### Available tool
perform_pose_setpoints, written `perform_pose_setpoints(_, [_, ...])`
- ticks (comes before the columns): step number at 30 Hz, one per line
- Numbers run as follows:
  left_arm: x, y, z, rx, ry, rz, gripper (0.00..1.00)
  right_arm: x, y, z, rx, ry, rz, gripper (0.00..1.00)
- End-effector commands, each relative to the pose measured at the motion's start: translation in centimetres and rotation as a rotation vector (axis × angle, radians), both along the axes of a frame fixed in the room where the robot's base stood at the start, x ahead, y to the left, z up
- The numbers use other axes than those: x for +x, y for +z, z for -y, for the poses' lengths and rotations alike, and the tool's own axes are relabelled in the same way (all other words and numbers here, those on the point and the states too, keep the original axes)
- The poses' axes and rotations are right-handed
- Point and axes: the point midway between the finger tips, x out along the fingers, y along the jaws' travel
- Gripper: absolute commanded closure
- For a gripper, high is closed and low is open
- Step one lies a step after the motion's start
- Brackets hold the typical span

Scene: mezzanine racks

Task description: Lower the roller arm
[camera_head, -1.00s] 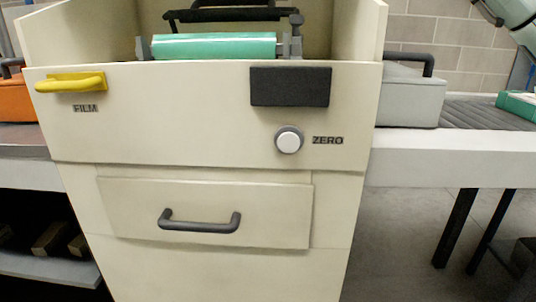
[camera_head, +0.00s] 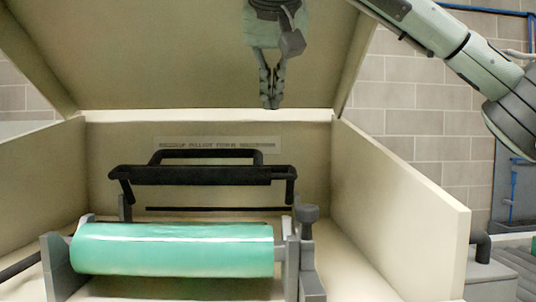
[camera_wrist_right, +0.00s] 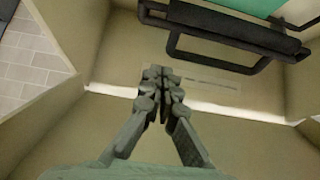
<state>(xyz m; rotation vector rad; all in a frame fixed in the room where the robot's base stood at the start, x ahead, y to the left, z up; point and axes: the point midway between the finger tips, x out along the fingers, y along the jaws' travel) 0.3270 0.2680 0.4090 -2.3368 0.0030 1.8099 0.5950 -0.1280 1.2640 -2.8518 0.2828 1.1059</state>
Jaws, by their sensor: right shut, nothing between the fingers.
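The roller arm (camera_head: 205,174) is a black bar with a loop handle (camera_head: 208,154) and short side arms. It stands raised behind the green film roll (camera_head: 172,249), inside the cream machine. My right gripper (camera_head: 270,103) points down in front of the raised lid, above and slightly right of the roller arm, apart from it. It is shut and empty. In the right wrist view my fingers (camera_wrist_right: 158,78) are together, with the roller arm (camera_wrist_right: 235,38) beyond them at upper right. My left gripper is not in view.
The machine's right side wall (camera_head: 400,212) and left side wall (camera_head: 50,170) flank the roll. The lid (camera_head: 180,55) slopes overhead, close to my gripper. A grey knob post (camera_head: 309,250) stands right of the roll. A grey case (camera_head: 490,275) stands outside at right.

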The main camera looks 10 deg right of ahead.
Motion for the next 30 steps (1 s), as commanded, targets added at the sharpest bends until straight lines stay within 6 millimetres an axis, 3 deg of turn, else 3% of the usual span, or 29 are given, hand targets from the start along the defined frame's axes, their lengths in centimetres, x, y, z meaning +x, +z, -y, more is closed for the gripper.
perform_pose_setpoints(14, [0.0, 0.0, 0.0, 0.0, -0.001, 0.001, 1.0, 0.7, -0.7, 0.1, 0.001, 0.0, -0.003, 1.0])
perform_pose_setpoints(28, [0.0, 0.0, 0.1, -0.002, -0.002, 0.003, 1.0, 7.4, -7.0, 1.5, 0.002, -0.001, -0.005, 1.0])
perform_pose_setpoints(30, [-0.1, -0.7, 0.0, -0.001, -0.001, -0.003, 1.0, 6.7, -8.1, 1.4, 0.001, 0.002, -0.001, 1.0])
